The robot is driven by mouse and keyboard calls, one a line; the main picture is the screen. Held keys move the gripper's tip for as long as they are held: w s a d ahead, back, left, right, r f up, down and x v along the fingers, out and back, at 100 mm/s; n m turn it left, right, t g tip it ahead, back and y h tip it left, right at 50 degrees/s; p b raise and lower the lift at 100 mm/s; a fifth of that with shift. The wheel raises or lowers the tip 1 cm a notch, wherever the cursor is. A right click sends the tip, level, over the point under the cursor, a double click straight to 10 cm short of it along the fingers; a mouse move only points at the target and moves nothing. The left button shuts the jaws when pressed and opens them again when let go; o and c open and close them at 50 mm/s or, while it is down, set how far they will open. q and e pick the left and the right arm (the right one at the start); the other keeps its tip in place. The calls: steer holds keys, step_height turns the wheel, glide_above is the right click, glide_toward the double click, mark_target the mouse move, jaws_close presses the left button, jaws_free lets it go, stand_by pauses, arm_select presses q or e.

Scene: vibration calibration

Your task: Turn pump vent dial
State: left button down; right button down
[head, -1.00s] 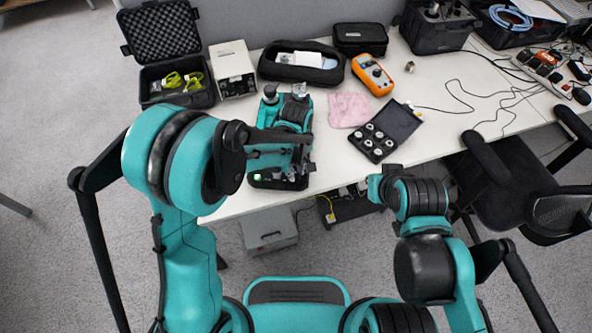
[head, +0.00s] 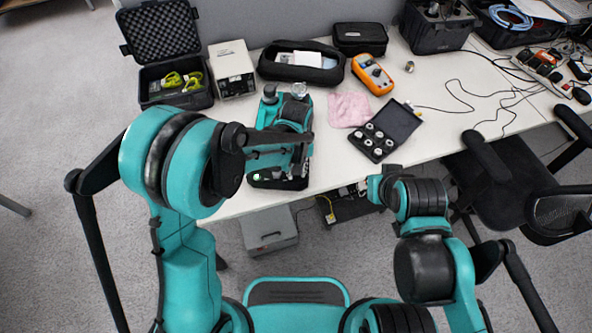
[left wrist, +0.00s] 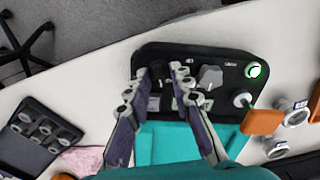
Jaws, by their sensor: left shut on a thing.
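The teal pump (head: 292,112) stands near the table's front edge, with a black control panel (left wrist: 225,57) on its front. In the left wrist view my left gripper (left wrist: 159,76) reaches over this panel. Its two fingers are on either side of a small dark dial, shut on it; the dial is mostly hidden between the fingertips. A grey knob (left wrist: 211,75) is just right of the fingers, and a green-lit round button (left wrist: 256,70) is at the panel's upper right. In the head view my left wrist covers part of the pump. My right arm is to the right, its fingers not distinguishable.
A pink cloth (head: 349,109) and an open black case of small parts (head: 372,142) lie right of the pump. An orange meter (head: 373,75), a white box (head: 232,84) and an open black case (head: 174,97) stand behind. An office chair (head: 515,185) is at the right.

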arm_select(q)
steer(key=m, duration=0.6)
steer(key=shift+d+m, duration=0.1)
steer(key=shift+m, duration=0.2)
steer(key=m, duration=0.5)
steer(key=shift+m, duration=0.3)
steer(key=c, duration=1.3)
jaws_free()
steer(key=shift+c, duration=0.2)
step_height(320, 180, up, 12)
